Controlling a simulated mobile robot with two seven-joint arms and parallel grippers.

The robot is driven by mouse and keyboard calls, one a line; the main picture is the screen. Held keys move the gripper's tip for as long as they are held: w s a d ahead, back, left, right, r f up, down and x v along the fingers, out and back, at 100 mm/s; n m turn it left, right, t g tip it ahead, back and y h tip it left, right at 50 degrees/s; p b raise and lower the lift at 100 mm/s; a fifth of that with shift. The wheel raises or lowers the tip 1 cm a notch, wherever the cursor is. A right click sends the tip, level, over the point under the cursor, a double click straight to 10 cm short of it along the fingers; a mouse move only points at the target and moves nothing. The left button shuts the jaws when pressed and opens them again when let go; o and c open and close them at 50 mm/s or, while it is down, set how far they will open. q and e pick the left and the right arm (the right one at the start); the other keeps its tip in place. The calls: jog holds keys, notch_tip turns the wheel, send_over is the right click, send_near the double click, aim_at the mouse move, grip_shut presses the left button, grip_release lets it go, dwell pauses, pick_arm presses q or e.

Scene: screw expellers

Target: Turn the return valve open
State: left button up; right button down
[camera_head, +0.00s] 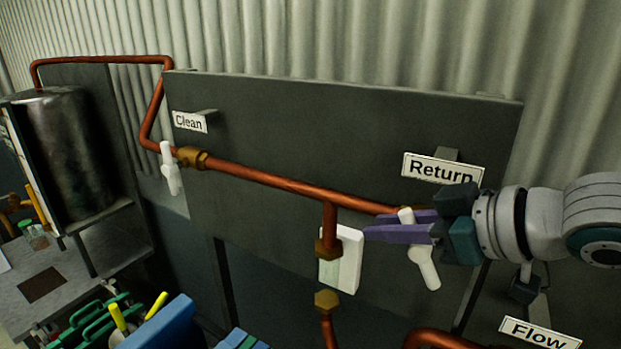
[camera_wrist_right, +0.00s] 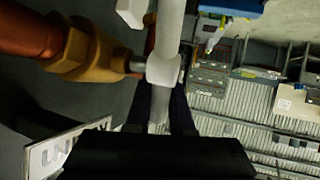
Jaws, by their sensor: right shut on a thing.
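The return valve's white lever handle (camera_head: 424,268) is below the "Return" sign (camera_head: 443,169), at the right end of the sloping copper pipe (camera_head: 270,180). The handle is tilted, its lower end down and a little to the right, across the pipe's line. My right gripper (camera_head: 385,227), with purple fingers, comes in from the right and is shut on the handle. In the right wrist view the white handle (camera_wrist_right: 170,40) runs between the dark fingers (camera_wrist_right: 160,108), beside the brass valve body (camera_wrist_right: 85,55). The brass body is mostly hidden behind the gripper in the head view. My left gripper is not in view.
A second white valve handle (camera_head: 170,170) hangs under the "Clean" sign (camera_head: 190,122). A white block (camera_head: 342,260) and a branch pipe (camera_head: 329,225) are just left of my fingertips. A "Flow" sign (camera_head: 540,334) is at lower right. The dark panel (camera_head: 330,120) stands close behind.

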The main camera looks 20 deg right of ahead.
jog(key=f+g+h+p, duration=0.1)
jog(key=g+h, duration=0.1)
jog(key=g, duration=0.1)
jog(key=f+n+g+h+p, duration=0.1)
jog(key=f+g+h, duration=0.1)
jog(key=g, duration=0.1)
jog(key=f+g+h+p, duration=0.1)
jog(key=g+h, duration=0.2)
jog(key=shift+s+d+f+n, duration=0.25)
jog(key=shift+s+d+n, duration=0.05)
jog(key=shift+s+n, duration=0.1)
jog(key=shift+d+g, duration=0.1)
jog(key=shift+g, duration=0.2)
dwell(0.3)
jog(key=c, duration=0.8)
grip_release()
